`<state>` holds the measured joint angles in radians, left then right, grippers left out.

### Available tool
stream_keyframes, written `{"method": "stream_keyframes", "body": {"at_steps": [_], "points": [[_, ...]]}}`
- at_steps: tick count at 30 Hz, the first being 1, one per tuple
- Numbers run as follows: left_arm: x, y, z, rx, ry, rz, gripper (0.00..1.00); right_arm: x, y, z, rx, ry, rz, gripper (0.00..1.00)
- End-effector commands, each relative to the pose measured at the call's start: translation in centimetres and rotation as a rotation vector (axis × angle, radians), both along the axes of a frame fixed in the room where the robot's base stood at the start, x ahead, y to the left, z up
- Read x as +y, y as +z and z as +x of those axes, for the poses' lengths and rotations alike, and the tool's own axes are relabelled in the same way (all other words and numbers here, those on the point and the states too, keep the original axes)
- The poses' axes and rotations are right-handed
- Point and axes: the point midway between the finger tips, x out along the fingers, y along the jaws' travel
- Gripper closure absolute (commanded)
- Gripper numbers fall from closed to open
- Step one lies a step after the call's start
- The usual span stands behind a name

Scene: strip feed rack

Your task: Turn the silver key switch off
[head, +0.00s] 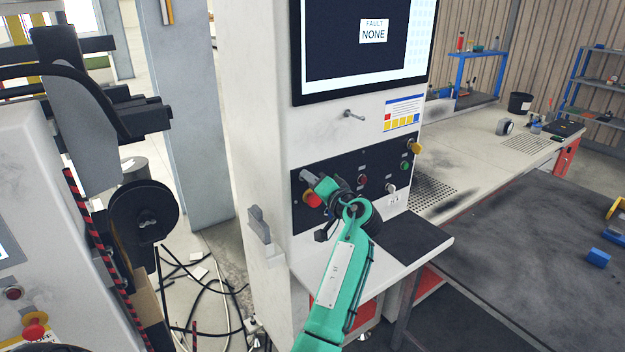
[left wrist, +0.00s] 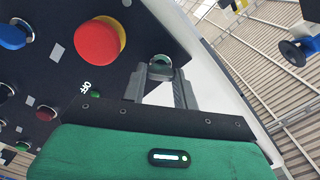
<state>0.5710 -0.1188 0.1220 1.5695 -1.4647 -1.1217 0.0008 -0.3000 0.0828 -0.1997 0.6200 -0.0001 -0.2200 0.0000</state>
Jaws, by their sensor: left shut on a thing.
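The silver key switch (left wrist: 160,66) shows in the left wrist view as a round metal collar at the edge of the dark control panel (left wrist: 55,60), between my left gripper's fingertips (left wrist: 160,77). My left gripper is shut on it. In the head view the left gripper (head: 306,175) reaches the upper left end of the panel and covers the switch. A white "OFF" label (left wrist: 85,87) and a small green lamp (left wrist: 95,93) are to the left of the fingers in the wrist view. How the key is turned is hidden. My right gripper is not in view.
A red emergency button (left wrist: 98,42) with a yellow collar sits close beside the fingers. The screen (head: 362,45) above reads "FAULT NONE". Red (head: 362,181) and green (head: 405,166) buttons lie further right. A shelf (head: 415,240) juts out below the panel.

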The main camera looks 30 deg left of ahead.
Motion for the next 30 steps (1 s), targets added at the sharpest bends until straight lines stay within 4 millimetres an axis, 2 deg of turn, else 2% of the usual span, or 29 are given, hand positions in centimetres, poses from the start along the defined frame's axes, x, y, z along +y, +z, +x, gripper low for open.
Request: {"method": "stream_keyframes", "body": {"at_steps": [15, 30], "points": [[0.0, 0.3, 0.1, 0.410, 0.000, 0.172, 0.94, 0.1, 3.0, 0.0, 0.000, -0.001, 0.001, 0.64], [0.0, 0.0, 0.1, 0.579, 0.000, 0.243, 0.94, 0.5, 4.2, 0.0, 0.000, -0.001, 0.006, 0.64]]}}
